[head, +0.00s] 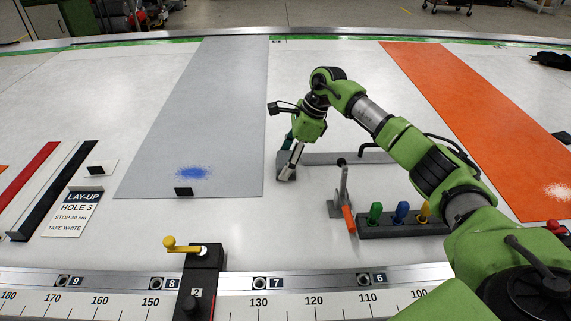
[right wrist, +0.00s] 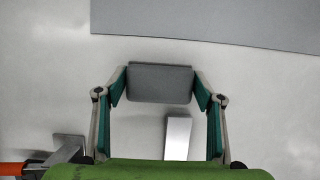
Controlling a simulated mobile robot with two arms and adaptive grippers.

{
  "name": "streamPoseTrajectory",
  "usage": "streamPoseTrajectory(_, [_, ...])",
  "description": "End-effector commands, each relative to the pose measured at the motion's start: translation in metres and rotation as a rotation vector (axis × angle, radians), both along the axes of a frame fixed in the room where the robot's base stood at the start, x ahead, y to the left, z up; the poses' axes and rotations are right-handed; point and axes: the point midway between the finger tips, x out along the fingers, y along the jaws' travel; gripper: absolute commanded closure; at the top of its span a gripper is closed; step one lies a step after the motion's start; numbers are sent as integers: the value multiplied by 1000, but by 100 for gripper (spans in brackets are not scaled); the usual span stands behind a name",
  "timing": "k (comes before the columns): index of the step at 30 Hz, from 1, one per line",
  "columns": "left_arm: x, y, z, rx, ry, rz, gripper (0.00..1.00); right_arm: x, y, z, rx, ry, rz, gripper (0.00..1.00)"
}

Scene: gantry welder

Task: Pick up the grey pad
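The grey pad (right wrist: 160,84) is a flat dark-grey block in the right wrist view, between the fingertips of my right gripper (right wrist: 160,88). The fingertips meet its left and right ends with no visible gap. In the head view my right gripper (head: 290,163) points down at the left end of a long grey bar (head: 335,158), low over the white table. The pad (head: 286,174) is partly hidden there by the gripper. I cannot tell whether the pad still touches the table. My left gripper is not in view.
A rack (head: 405,226) with green, blue and yellow tools and an orange-handled metal tool (head: 345,205) stand right of the gripper. A grey strip (head: 215,110) lies to the left, an orange strip (head: 480,110) to the right. A yellow-knobbed clamp (head: 200,270) sits on the front rail.

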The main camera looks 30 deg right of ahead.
Motion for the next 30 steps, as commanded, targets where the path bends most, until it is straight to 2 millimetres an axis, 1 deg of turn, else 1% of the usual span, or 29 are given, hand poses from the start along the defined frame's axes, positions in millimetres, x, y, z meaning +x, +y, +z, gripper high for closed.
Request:
streamPoseTrajectory(8, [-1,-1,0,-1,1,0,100,0,0,0,0,0,0,60])
streamPoseTrajectory(11, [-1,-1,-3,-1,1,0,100,0,0,3,-1,-1,1,60])
streamPoseTrajectory(14, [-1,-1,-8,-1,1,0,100,0,0,10,0,-2,1,60])
streamPoseTrajectory(17, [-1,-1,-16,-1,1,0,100,1,-1,26,-1,-6,0,60])
streamPoseTrajectory(20, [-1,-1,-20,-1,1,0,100,-13,2,46,-2,-5,2,60])
streamPoseTrajectory(25, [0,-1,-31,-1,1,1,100,-47,10,87,-3,-8,2,60])
streamPoseTrajectory(26, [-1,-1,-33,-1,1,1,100,-54,11,92,-4,-6,4,60])
streamPoseTrajectory(29, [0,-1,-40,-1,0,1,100,-77,16,99,-4,-2,3,60])
streamPoseTrajectory(30, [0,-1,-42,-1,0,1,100,-85,18,104,-3,-3,3,60])
